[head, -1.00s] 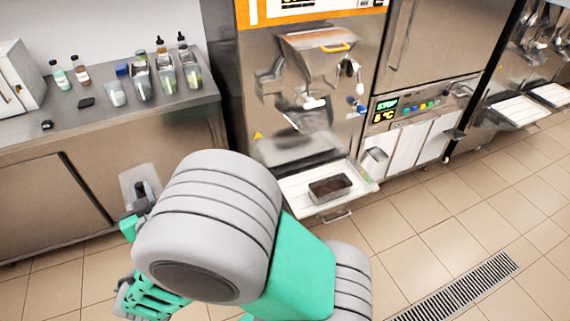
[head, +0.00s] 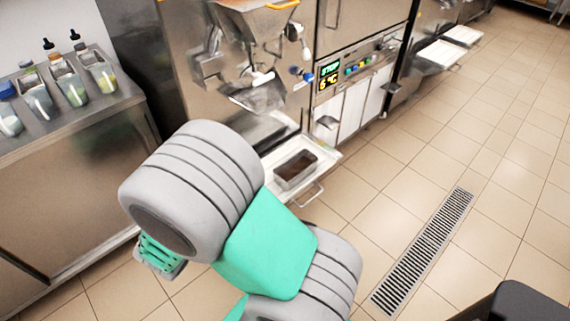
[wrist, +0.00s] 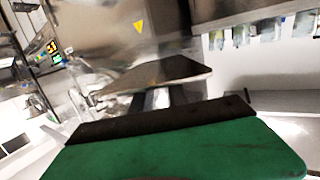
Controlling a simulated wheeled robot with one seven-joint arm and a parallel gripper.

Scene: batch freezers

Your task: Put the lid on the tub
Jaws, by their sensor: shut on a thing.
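The tub (head: 295,170), a small rectangular container with dark brown contents and an open top, sits on the white drip tray of the freezer in the head view. The lid (wrist: 150,73) is a flat, greyish plate in the wrist view, seen nearly edge-on. My gripper (wrist: 160,98) is shut on the lid and holds it in the air.
The drip tray (head: 322,162) juts from the batch freezer (head: 215,85). A steel counter (head: 85,125) with several containers and bottles stands at the left. A floor drain grate (head: 425,250) runs through the open tiled floor at the right.

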